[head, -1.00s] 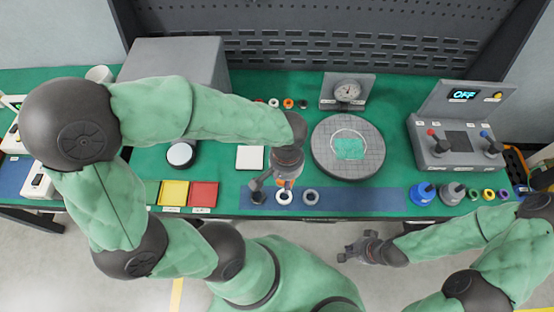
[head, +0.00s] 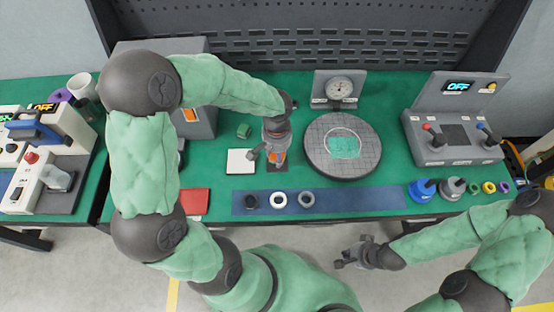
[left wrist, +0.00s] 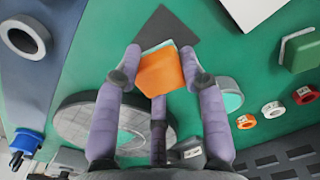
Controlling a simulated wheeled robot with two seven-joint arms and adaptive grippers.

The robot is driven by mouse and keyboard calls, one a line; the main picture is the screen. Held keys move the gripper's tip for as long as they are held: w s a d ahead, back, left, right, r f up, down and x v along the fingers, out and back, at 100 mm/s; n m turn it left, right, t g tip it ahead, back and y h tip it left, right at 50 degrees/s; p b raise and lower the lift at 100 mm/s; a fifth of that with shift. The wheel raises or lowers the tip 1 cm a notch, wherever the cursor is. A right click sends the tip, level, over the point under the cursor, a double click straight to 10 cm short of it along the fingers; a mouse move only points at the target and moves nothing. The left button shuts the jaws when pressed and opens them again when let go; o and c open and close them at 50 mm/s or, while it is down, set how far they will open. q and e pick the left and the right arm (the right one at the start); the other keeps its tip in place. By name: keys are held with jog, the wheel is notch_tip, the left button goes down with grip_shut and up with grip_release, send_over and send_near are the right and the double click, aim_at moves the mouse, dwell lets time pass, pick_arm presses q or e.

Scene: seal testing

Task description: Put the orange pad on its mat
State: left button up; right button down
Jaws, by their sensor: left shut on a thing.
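My left gripper (head: 267,157) is shut on the orange pad (head: 272,157), above the green table between the white square and the round grey plate. The left wrist view shows the orange pad (left wrist: 160,74) between its fingertips (left wrist: 160,62). My right gripper (head: 350,254) is open and empty in front of the table edge.
A white square (head: 240,162) lies left of the gripper, with a green block (head: 244,131) behind. The round grey plate (head: 318,165) stands close to the right. A blue strip (head: 360,199) with several rings runs along the front. A red square (head: 195,201) lies front left.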

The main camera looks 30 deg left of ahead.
pick_arm(q)
jog(key=shift+w+a+f+b, duration=0.15)
jog(key=shift+f+b, duration=0.6)
jog(key=shift+f, duration=1)
jog(key=shift+f, duration=0.1)
jog(key=shift+f, duration=0.1)
jog(key=o, duration=1.2)
notch_tip(320, 180, up, 12)
jog(key=p, duration=0.4)
jog(key=shift+r, duration=0.25)
